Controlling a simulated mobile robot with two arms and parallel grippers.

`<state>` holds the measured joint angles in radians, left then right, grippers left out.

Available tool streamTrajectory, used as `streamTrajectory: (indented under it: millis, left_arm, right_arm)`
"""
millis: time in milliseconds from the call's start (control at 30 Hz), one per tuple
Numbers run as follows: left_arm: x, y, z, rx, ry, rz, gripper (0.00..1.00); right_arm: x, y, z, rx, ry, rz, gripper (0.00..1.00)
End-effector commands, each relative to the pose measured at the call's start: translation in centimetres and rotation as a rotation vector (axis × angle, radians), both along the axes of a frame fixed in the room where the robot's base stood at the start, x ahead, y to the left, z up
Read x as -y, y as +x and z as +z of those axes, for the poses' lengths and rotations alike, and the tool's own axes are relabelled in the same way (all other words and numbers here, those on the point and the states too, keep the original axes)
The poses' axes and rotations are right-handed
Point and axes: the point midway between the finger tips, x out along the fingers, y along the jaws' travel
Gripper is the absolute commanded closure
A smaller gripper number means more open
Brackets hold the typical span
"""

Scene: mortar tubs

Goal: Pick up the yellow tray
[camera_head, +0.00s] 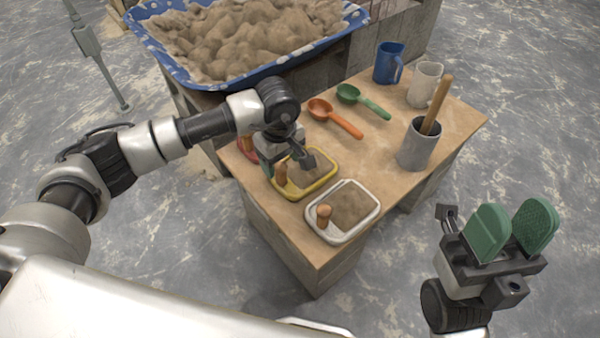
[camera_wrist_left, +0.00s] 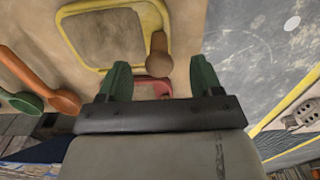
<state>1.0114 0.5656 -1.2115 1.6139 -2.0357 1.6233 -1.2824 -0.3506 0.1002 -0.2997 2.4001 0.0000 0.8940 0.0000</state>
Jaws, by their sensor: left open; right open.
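The yellow tray (camera_head: 312,193) is a shallow tray with a yellow rim, sand inside and a wooden knob handle at one end. It rests on the wooden table between a white tray and a red one. My left gripper (camera_head: 288,166) is open above it and hides part of it. In the left wrist view the yellow tray (camera_wrist_left: 76,45) is at the top, with its knob (camera_wrist_left: 158,46) just beyond the gap between the open green fingers (camera_wrist_left: 160,72). I cannot tell whether they touch it. My right gripper (camera_head: 514,218) is open and empty, off the table at the right.
The white tray (camera_head: 371,217) stands at the near edge; the red tray (camera_head: 243,143) is mostly hidden behind my arm. Orange (camera_head: 322,110) and green (camera_head: 349,93) scoops, a blue jug (camera_head: 387,64), a pale jug (camera_head: 423,86) and a grey pot (camera_head: 415,150) share the table (camera_head: 375,150). A sand-filled blue tub (camera_head: 240,83) is behind.

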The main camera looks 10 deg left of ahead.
Motion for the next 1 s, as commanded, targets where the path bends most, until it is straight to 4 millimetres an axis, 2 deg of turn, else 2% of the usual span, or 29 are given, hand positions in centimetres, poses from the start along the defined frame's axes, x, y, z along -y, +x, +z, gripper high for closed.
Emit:
streamTrajectory:
  millis: [167, 433, 700, 1000]
  left_arm:
    - [-0.1, 0.1, -1.2, -0.002, -0.001, 0.0, 0.35]
    - [-0.4, 0.5, -5.1, -0.002, -0.003, -0.001, 0.35]
    - [-0.5, 0.6, -5.3, 0.0, -0.002, 0.0, 0.35]
    - [-0.5, 0.6, -5.3, 0.0, -0.002, 0.0, 0.8]
  right_arm:
    - [0.0, -0.1, -0.6, 0.009, 0.003, 0.001, 0.57]
    - [0.0, -0.1, -2.5, 0.007, 0.002, 0.001, 0.57]
    - [0.0, -0.1, -2.4, 0.007, 0.002, 0.001, 0.57]
    - [0.0, -0.1, -2.4, 0.006, 0.002, 0.001, 0.57]
